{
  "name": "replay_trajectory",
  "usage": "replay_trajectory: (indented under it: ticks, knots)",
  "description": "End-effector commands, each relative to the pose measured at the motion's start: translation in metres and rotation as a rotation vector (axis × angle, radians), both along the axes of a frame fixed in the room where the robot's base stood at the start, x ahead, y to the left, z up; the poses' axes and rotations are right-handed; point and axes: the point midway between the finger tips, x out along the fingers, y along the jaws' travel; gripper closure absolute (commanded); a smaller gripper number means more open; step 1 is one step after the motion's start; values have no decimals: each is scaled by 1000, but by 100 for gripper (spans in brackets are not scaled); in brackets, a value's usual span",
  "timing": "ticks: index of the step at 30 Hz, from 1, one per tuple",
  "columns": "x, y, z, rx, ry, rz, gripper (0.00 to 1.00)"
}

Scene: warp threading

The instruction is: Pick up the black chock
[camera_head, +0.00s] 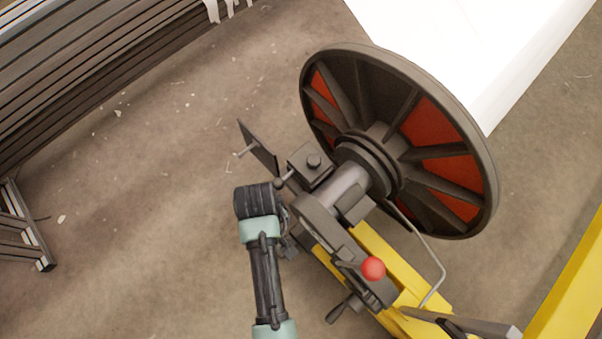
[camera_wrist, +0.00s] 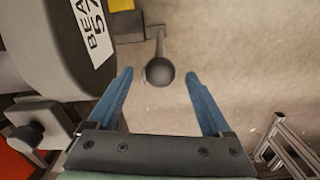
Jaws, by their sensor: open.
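My gripper (camera_wrist: 159,74) is open, with its two blue fingers apart in the wrist view. A dark ball knob (camera_wrist: 160,71) on a thin stem shows between the fingertips, and I see no contact with either finger. A dark ball (camera_head: 279,183) also shows beside the machine in the head view, just above my wrist. The machine has several dark parts, including a thin black plate (camera_head: 258,147) and a block with a round knob (camera_head: 310,165). I cannot tell for certain which dark part is the black chock. My fingers are mostly hidden in the head view.
A large spoked reel with red panels (camera_head: 433,122) stands right of my arm, beside white sheeting (camera_head: 480,40). A yellow frame (camera_head: 375,255) and a red ball knob (camera_head: 373,268) are lower right. Floor on the left is open up to a slatted rack (camera_head: 80,75).

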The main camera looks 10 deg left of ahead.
Motion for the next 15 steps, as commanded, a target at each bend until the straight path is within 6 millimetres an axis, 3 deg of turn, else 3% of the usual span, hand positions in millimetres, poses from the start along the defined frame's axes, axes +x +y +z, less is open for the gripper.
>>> replay_trajectory:
  ticks: [1, 3, 11, 15]
  knots:
    - [0, 0, -13, -1, 1, 0, 16]
    - [1, 0, -21, 1, -1, -1, 16]
    - [1, 1, -34, 1, -3, -1, 16]
    - [1, 1, -52, 1, -3, -1, 16]
